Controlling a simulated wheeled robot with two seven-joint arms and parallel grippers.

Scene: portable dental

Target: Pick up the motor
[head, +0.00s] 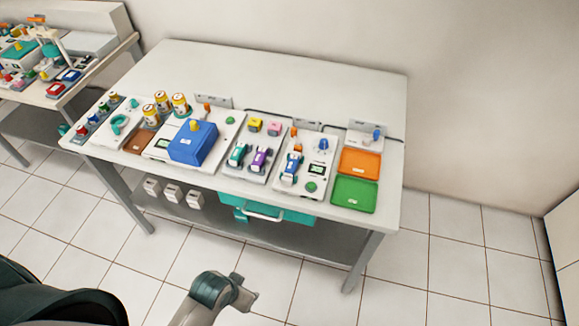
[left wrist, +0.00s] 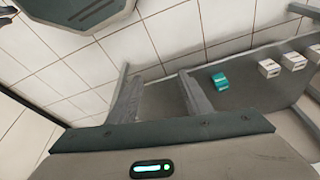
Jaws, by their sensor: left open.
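On the white table in the head view, several small motor-like pieces lie on pale bases: a teal one (head: 237,156), a purple one (head: 260,160) and a blue one (head: 290,170). I cannot tell which of them is the motor. My left gripper (left wrist: 160,94) is open in the left wrist view, with nothing between its fingers. It hangs over the floor and the lower shelf, away from the tabletop pieces, which do not show in that view. One arm of mine comes up from the bottom of the head view, its fingers not clear. My right gripper is not seen.
The white table (head: 325,82) has its back half clear. A blue box (head: 193,143), an orange tray (head: 359,164) and a green tray (head: 354,194) stand along its front. White blocks (head: 173,193) and a teal piece (left wrist: 219,81) are on the lower shelf. A second table is at left.

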